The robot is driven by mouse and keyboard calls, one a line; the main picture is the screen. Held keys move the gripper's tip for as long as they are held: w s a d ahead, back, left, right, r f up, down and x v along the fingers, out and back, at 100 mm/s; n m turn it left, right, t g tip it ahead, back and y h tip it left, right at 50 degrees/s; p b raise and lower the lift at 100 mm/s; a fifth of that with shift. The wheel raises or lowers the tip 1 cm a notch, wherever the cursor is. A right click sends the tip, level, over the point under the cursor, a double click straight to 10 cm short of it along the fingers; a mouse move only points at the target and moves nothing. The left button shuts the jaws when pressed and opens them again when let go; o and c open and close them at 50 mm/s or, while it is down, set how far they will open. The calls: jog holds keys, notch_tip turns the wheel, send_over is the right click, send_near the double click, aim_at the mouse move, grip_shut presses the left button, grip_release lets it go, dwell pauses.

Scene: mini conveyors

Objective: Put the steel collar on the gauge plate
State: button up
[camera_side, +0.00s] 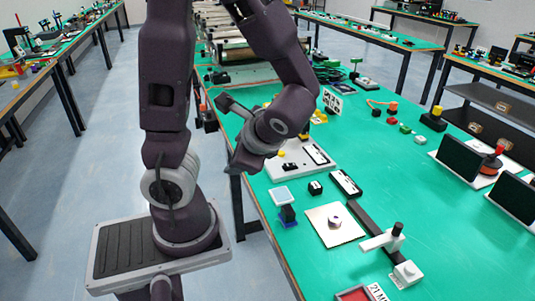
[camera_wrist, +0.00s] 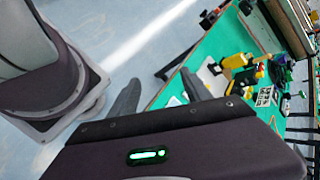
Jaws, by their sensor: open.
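A pale square plate (camera_side: 318,231), which looks like the gauge plate, lies flat on the green table. A small round grey piece with a dark centre (camera_side: 335,221) sits near its middle; it looks like the steel collar, but it is too small to be sure. My gripper (camera_side: 229,133) is raised above the table's left edge, up and to the left of the plate, and far from it. In the wrist view my gripper (camera_wrist: 159,82) has its two fingers apart with nothing between them. Neither plate nor collar can be made out there.
A dark bar (camera_side: 373,218) and a white fixture with a black knob (camera_side: 397,232) stand right of the plate. Green table (camera_side: 440,220) is open farther right.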

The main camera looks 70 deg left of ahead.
jog(key=w+d+r+n+t+h, duration=0.1)
jog(key=d+r+n+t+h, duration=0.4)
jog(key=d, duration=0.8)
notch_tip(320, 180, up, 3)
jog(key=t+h, duration=0.2)
jog(key=h, duration=0.2)
jog(key=shift+w+d+r+n+t, duration=0.2)
jog(key=shift+n+t, duration=0.1)
jog(key=shift+n, duration=0.1)
